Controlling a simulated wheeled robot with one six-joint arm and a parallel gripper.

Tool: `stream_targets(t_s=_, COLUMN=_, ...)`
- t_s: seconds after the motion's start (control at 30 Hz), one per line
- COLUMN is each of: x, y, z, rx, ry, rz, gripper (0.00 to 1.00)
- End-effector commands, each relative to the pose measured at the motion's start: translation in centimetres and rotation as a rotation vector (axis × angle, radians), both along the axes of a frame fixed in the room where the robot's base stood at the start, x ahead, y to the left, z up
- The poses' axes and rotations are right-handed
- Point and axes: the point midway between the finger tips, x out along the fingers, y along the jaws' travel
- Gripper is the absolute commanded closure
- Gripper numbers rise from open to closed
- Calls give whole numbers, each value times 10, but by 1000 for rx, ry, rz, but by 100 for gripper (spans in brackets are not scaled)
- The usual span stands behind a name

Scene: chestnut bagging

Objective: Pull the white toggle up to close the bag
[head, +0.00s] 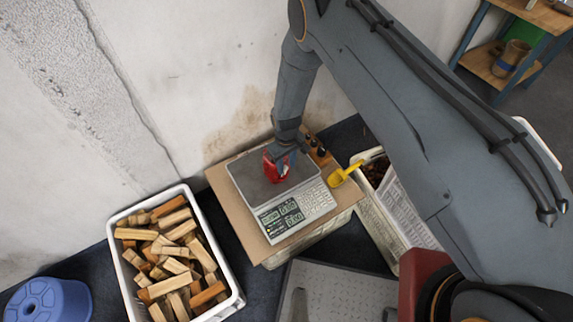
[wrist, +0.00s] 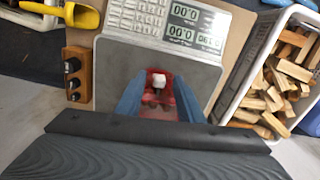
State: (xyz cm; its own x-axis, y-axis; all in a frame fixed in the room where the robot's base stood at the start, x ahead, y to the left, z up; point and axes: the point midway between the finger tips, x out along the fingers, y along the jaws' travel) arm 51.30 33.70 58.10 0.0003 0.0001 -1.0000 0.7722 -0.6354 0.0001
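The red bag (head: 272,168) stands on the plate of the scale (head: 246,180). In the wrist view, the bag (wrist: 160,109) shows between my fingers, with the small white toggle (wrist: 158,80) near its top. My gripper (wrist: 158,92) is open, one blue finger on each side of the toggle and bag, with gaps visible beside the toggle. In the head view, my gripper (head: 284,160) is right at the bag and hides part of it. The toggle cannot be made out there.
The scale rests on a brown board (head: 222,185). A wooden block with dark knobs (head: 318,150) and a yellow scoop (head: 343,175) are beside it. A white crate of firewood (head: 118,262) stands left, and a crate with chestnuts (head: 382,222) right. A wall (head: 180,80) rises behind.

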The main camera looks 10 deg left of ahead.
Motion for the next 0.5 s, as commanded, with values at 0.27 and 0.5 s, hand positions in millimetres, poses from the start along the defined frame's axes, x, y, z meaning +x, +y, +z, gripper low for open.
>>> stream_targets(t_s=0.27, x=0, y=0, z=-4, rx=0, ry=0, rz=0, gripper=66)
stream_targets(t_s=0.5, x=0, y=0, z=-4, rx=0, ry=0, rz=0, gripper=91)
